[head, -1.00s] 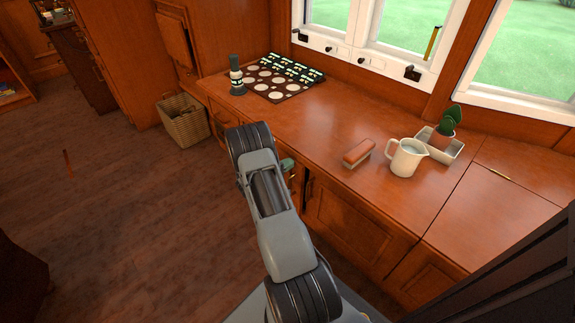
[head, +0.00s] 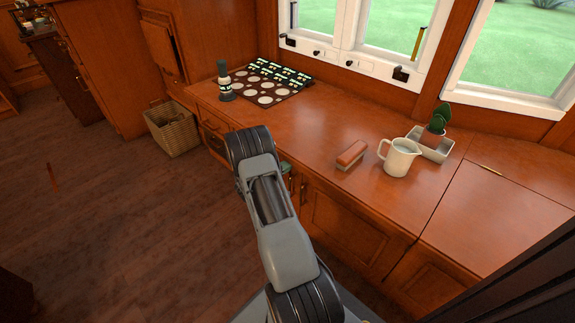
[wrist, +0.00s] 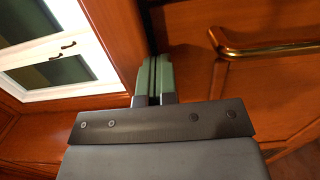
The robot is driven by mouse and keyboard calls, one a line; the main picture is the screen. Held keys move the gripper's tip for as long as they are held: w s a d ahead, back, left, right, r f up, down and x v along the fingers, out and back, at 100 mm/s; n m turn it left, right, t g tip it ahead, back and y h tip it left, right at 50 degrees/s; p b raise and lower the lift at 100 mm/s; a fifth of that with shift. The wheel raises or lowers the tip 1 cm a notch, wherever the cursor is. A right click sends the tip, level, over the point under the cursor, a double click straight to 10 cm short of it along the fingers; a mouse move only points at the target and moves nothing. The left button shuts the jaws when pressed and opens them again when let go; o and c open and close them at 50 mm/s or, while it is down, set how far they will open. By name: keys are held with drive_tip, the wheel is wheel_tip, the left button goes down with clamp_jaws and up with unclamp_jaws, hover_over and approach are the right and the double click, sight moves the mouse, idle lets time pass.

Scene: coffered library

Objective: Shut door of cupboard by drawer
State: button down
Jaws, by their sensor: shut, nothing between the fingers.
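The cupboard door (head: 345,232) is a brown panelled front below the counter, right of my arm in the head view. It looks close to flush there, but its left part is hidden, so I cannot tell whether it is fully shut. The drawer fronts beside it are mostly behind my arm. My gripper (wrist: 153,78) has green fingers pressed together, with nothing between them. In the wrist view the fingers point at a wooden front, left of a brass bar handle (wrist: 270,50). I cannot tell if they touch the wood. In the head view only a bit of green shows beside my arm.
The counter (head: 300,125) holds a brush (head: 351,155), a white jug (head: 398,158), a planter tray (head: 432,150) and a dark board with discs (head: 268,85). A wicker basket (head: 172,130) stands on the floor at the left. The wooden floor left of my arm is clear.

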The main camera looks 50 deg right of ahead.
drive_tip(key=a+p, duration=0.3)
drive_tip(key=a, duration=1)
drive_tip(key=s+a+r+m+g+y+p, duration=0.1)
drive_tip(key=s+a+r+y+p, duration=0.1)
drive_tip(key=r+p, duration=0.5)
drive_tip(key=s+a+r+g+y+p, duration=0.1)
drive_tip(key=s+a+r+y+p, duration=0.15)
drive_tip(key=r, duration=0.85)
drive_tip(key=s+a+r+m+g+y+p, duration=0.1)
drive_tip(key=r+y+p, duration=0.3)
drive_tip(key=r, duration=0.5)
drive_tip(key=s+a+r+n+t+y+p, duration=0.1)
drive_tip(key=s+a+r+t+y+p, duration=0.1)
drive_tip(key=a+r+p, duration=0.3)
drive_tip(key=s+a+r+n+t+y+p, duration=0.1)
drive_tip(key=s+a+r+t+y+p, duration=0.2)
drive_tip(key=r, duration=1)
drive_tip(key=s+a+r+n+t+y+p, duration=0.1)
drive_tip(key=s+a+r+t+y+p, duration=0.2)
drive_tip(key=a+r+p, duration=0.6)
drive_tip(key=shift+s+a+r+y+p, duration=0.2)
drive_tip(key=shift+r+y+p, duration=0.45)
drive_tip(key=shift+p, duration=0.6)
drive_tip(key=shift+f, duration=0.15)
